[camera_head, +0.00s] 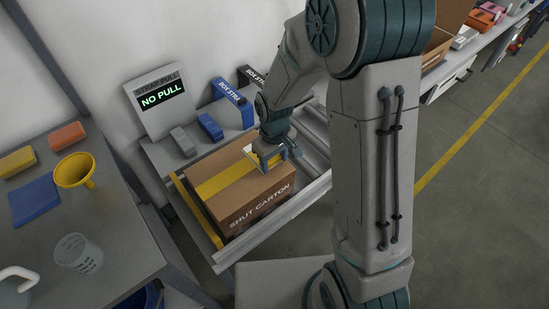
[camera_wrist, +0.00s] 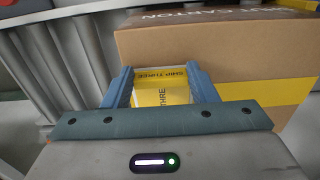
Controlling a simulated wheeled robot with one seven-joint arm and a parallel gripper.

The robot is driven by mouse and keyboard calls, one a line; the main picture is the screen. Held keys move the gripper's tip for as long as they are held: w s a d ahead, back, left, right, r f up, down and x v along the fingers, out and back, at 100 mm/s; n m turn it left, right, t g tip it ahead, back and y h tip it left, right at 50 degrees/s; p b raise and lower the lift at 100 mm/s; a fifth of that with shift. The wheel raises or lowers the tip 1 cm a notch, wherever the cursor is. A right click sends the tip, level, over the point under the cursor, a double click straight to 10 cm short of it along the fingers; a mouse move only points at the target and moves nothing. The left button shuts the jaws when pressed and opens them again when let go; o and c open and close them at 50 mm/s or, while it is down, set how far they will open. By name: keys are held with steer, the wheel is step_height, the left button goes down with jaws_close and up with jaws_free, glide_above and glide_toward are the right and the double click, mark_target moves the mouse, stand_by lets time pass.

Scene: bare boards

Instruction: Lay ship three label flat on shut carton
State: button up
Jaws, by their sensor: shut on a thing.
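The shut carton (camera_head: 262,200) is a brown box with a yellow tape band across its top and its name on the front. My gripper (camera_head: 270,160) is at the right part of the carton's top. In the wrist view, my gripper (camera_wrist: 160,80) is shut on the yellow and white ship three label (camera_wrist: 160,93), whose printing shows between the fingers. I cannot tell whether the label touches the carton.
A sign reading NO PULL (camera_head: 160,97) stands behind the carton. Blue (camera_head: 232,105) and black (camera_head: 252,77) box strap holders stand nearby. A table at left holds a yellow funnel (camera_head: 75,171), a clear cup (camera_head: 79,253) and a blue cloth-like sheet (camera_head: 34,201).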

steer(key=o, duration=1)
steer(key=shift+f, duration=0.1)
step_height(320, 180, up, 14)
steer(key=shift+f, duration=0.1)
step_height(320, 180, up, 14)
steer(key=shift+f+p, duration=0.1)
steer(key=shift+p, duration=0.35)
steer(key=s+d+f+m+t, duration=0.1)
steer(key=s+d+f+m, duration=0.1)
steer(key=s+d, duration=0.1)
steer(key=s+d+f+m+t, duration=0.1)
steer(key=s+d+f+m, duration=0.1)
steer(key=s, duration=0.4)
steer(key=s+d+f+m, duration=0.3)
steer(key=s+d, duration=0.2)
steer(key=shift+s+d+f+t, duration=0.1)
steer(key=shift+d+f+t, duration=0.15)
steer(key=shift+d+t, duration=0.15)
